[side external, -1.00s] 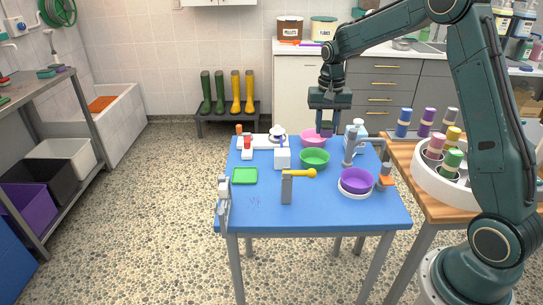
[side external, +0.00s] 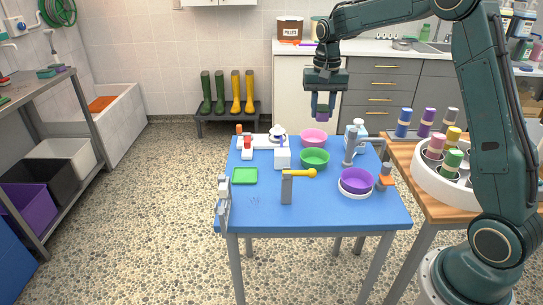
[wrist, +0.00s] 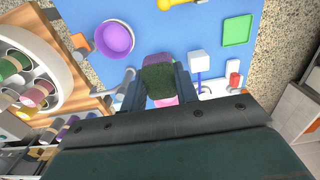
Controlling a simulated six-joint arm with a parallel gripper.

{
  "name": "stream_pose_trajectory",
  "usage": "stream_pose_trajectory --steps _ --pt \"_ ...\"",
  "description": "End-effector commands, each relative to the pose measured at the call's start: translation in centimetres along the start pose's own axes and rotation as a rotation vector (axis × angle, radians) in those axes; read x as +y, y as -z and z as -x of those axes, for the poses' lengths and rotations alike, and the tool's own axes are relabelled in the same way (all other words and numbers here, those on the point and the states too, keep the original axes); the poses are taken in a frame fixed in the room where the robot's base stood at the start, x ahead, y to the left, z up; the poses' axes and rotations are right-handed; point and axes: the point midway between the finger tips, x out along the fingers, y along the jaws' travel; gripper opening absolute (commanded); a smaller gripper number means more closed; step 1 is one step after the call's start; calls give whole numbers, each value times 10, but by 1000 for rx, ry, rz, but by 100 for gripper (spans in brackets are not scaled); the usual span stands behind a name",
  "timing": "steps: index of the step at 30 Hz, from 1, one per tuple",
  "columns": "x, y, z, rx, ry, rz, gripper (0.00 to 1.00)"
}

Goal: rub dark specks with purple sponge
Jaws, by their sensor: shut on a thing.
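My gripper (side external: 323,108) is shut on the purple sponge (side external: 322,116), held in the air above the far edge of the blue table (side external: 330,208), over the pink bowl's side. In the wrist view the sponge (wrist: 158,59) sits between my fingers (wrist: 158,88), with a dark green face toward the camera. Small faint marks (side external: 254,201) lie on the near left part of the table, where the dark specks are. They are well apart from the sponge and too small to make out clearly. The wrist view does not show them.
A grey clamp-like fixture (side external: 223,202) stands at the left edge. The near front is clear.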

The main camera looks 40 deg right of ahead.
Motion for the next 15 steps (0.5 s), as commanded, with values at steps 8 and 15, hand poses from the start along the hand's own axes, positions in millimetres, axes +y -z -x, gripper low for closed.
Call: stream_pose_trajectory --steps 8,15 --pt "-69 -6 0 0 0 7 11" --pt "-129 -21 0 -1 -1 4 11"
